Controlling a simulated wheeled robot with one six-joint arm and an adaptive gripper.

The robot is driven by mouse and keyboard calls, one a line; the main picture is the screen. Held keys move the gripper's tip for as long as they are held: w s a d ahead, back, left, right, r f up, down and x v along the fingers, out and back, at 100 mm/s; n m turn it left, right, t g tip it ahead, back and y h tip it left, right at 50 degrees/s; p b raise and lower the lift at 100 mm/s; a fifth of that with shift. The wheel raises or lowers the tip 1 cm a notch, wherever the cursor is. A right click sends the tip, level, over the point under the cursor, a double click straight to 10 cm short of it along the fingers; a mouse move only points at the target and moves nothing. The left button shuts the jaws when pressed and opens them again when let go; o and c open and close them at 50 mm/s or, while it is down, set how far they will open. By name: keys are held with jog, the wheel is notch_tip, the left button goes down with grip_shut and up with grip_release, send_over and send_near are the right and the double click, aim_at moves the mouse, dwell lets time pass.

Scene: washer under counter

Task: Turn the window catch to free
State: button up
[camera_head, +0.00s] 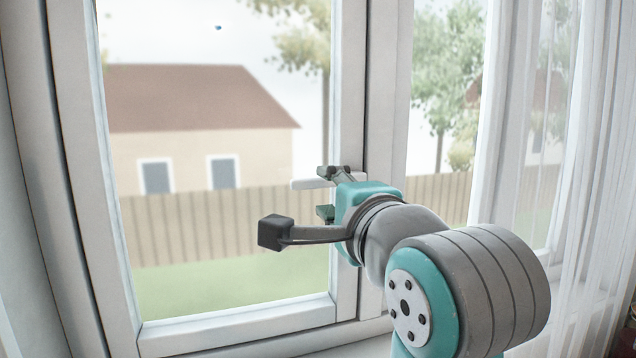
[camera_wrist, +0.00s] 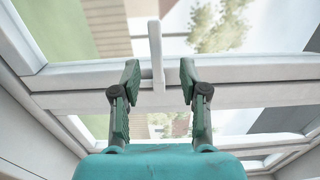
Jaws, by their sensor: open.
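The window catch (camera_head: 308,183) is a white lever on the window's right-hand upright. In the head view it sticks out to the left, about level, and its base is partly hidden behind my gripper. My gripper (camera_head: 302,203) is open in front of that upright. In the wrist view the catch (camera_wrist: 156,50) stands between the two green fingertips of my gripper (camera_wrist: 160,80), with a gap on each side. It looks nearer the left finger. Neither finger appears to touch it, though depth is hard to judge.
The white window frame (camera_head: 348,100) runs close behind my gripper. The large glass pane (camera_head: 200,270) lies to the left, with a house and fence outside. A second pane and sheer white curtains (camera_head: 590,180) are on the right.

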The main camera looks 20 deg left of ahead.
jog(key=v, duration=0.5)
jog(key=shift+a, duration=0.1)
jog(key=shift+w, duration=0.1)
